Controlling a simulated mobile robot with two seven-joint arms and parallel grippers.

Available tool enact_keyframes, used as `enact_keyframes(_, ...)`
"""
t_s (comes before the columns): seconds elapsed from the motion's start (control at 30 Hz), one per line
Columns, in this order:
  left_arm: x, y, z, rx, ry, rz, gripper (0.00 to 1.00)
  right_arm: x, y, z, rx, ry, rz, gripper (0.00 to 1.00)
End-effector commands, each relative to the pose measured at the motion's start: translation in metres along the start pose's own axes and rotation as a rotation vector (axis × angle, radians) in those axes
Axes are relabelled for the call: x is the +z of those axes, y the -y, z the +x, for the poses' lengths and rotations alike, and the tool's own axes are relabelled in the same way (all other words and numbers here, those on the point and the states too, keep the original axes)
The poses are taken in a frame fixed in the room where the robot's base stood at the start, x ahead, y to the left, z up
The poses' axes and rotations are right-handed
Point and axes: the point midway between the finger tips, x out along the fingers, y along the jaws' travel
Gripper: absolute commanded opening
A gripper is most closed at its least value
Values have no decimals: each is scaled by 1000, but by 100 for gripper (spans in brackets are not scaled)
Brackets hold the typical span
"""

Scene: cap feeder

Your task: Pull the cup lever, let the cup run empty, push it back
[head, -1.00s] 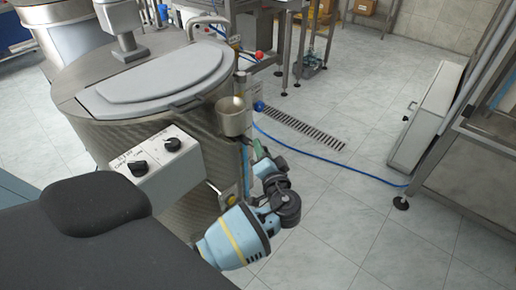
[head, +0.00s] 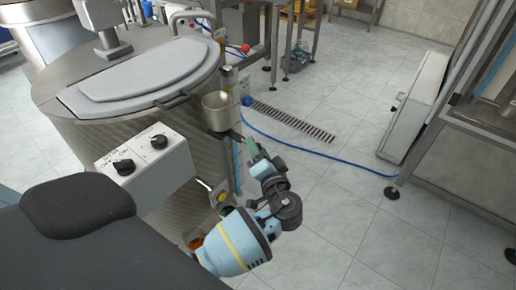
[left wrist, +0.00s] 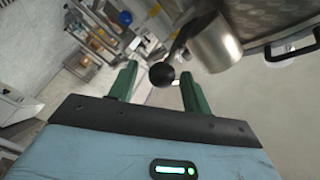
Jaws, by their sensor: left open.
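The metal cup (head: 216,111) is mounted at the right side of the big steel tank. In the left wrist view the cup (left wrist: 215,43) is tilted by the camera angle, with a dark lever ending in a round black knob (left wrist: 162,74) beside it. My left gripper (head: 248,146) is just below and right of the cup, its green fingers pointing toward it. In the wrist view the left gripper is open, with the knob showing between the fingertips; I cannot tell if they touch it. The cup's contents are not visible. My right gripper is not in view.
The steel tank (head: 90,125) with its grey lid fills the left. A control box (head: 145,160) with black knobs stands in front of it. A blue hose (head: 310,150) and a floor drain (head: 292,121) lie on the tiles. The floor at right is largely clear.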

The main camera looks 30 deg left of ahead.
Motion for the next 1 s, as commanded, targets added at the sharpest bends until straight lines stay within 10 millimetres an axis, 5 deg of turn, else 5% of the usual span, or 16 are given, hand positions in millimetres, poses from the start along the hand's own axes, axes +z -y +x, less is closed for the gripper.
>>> enact_keyframes(0.4, 1, -2, -61, 4, 2, -2, 49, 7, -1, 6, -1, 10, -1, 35)
enact_keyframes(1.0, 0, 0, -69, 2, 1, -1, 49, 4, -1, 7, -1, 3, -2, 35)
